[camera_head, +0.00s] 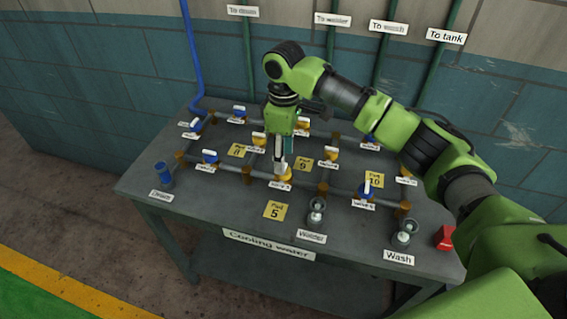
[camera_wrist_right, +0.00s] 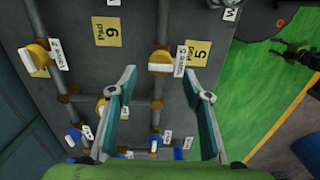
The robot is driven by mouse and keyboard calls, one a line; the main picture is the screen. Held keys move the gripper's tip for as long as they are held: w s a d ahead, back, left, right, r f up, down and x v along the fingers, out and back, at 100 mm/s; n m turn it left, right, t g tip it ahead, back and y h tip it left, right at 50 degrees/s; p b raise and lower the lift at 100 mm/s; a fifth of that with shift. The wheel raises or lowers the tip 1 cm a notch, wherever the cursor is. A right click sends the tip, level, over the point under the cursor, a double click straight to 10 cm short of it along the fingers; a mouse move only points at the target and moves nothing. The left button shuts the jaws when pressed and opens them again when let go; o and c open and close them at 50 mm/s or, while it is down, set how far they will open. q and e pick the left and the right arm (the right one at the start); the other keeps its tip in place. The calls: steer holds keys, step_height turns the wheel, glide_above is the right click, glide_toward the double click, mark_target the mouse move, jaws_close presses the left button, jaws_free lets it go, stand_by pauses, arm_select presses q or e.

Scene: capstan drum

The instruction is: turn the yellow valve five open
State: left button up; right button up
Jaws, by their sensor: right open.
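Yellow valve five (camera_head: 284,174) sits on the near pipe run of the table, with its label just below it in the head view. It also shows in the right wrist view (camera_wrist_right: 160,57), where its white handle appears to lie across the pipe. My right gripper (camera_head: 281,160) points down over valve five and partly covers it in the head view. In the wrist view its two fingers (camera_wrist_right: 164,80) are apart, one on each side of the valve's column in the picture, with nothing held between them. Whether a finger touches the handle cannot be told.
Another yellow valve (camera_wrist_right: 39,58) is left in the wrist view. Blue valves (camera_head: 210,157) and (camera_head: 365,190) flank valve five. The yellow Pad 5 plate (camera_head: 277,211) lies in front.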

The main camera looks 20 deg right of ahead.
step_height(320, 180, down, 4)
steer(key=shift+s+r, duration=0.1)
steer(key=shift+r, duration=0.15)
steer(key=shift+f, duration=0.45)
steer(key=shift+c, duration=0.3)
steer(key=c, duration=1)
arm_select(q)
steer(key=shift+w+d+r, duration=0.1)
steer(key=shift+w+r, duration=0.15)
steer(key=shift+w, duration=0.35)
steer(key=shift+w+r, duration=0.2)
steer(key=shift+w, duration=0.35)
arm_select(e)
steer(key=shift+c, duration=0.2)
arm_select(q)
steer(key=shift+r+p, duration=0.1)
steer(key=shift+p, duration=0.25)
